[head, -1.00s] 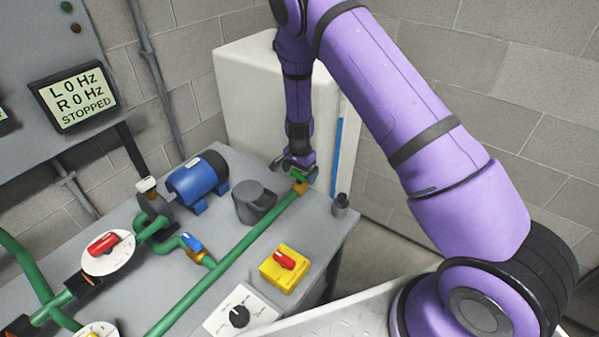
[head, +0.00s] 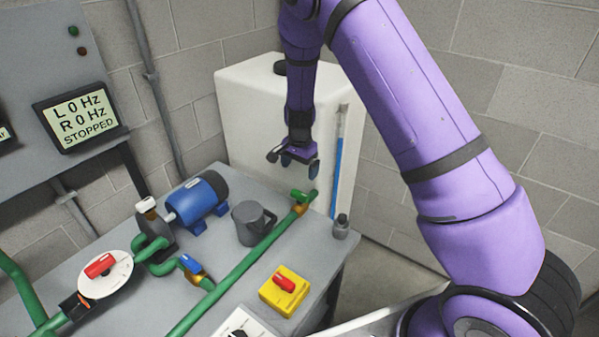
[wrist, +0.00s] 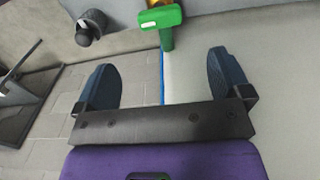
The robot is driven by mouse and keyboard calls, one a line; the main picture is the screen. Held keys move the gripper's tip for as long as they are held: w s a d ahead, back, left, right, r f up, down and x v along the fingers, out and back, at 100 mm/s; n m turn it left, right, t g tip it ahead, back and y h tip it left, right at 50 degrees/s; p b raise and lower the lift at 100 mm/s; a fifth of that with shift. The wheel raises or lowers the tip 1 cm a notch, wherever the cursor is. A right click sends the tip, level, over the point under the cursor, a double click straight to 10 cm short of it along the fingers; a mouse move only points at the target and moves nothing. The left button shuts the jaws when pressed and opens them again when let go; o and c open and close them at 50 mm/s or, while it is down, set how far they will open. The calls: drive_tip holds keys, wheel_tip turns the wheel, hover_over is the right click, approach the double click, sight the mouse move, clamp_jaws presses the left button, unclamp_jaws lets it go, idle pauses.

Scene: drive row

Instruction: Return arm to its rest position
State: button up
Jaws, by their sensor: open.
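My gripper (head: 292,161) hangs from the purple arm in the head view, above the far end of the bench and in front of the white tank. Its two dark fingers are apart with nothing between them, and this also shows in the wrist view (wrist: 164,82). The green valve handle (head: 303,196) at the end of the green pipe is below the gripper and apart from it. In the wrist view the green handle (wrist: 160,17) is beyond the fingertips.
The white tank (head: 245,110) stands behind the bench. A blue motor (head: 198,200), a grey jug (head: 252,224), a yellow box with a red switch (head: 284,290) and a small grey bottle (head: 341,227) are on the grey bench (head: 225,262). A display (head: 80,117) reads STOPPED.

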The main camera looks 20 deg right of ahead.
idle(0.3)
drive_tip(key=s+d+r+n+t+y, duration=0.1)
drive_tip(key=s+r+n, duration=0.1)
drive_tip(key=s+r, duration=0.5)
drive_tip(key=s+d+r+n+t, duration=0.1)
drive_tip(key=s+r+n, duration=0.15)
drive_tip(key=r, duration=0.95)
drive_tip(key=s+d+r+n+y, duration=0.1)
drive_tip(key=s+r, duration=0.4)
drive_tip(key=r, duration=0.4)
drive_tip(key=s+d+r+n+t+h, duration=0.1)
drive_tip(key=s+r, duration=0.3)
drive_tip(key=s, duration=0.7)
drive_tip(key=s+d+r+n+t+h, duration=0.1)
drive_tip(key=s+d+r+n+t, duration=0.1)
drive_tip(key=s, duration=1)
wheel_tip(320, 180, up, 3)
drive_tip(key=shift+d+f+n, duration=0.2)
drive_tip(key=shift+d+n, duration=0.25)
drive_tip(key=shift+n, duration=0.8)
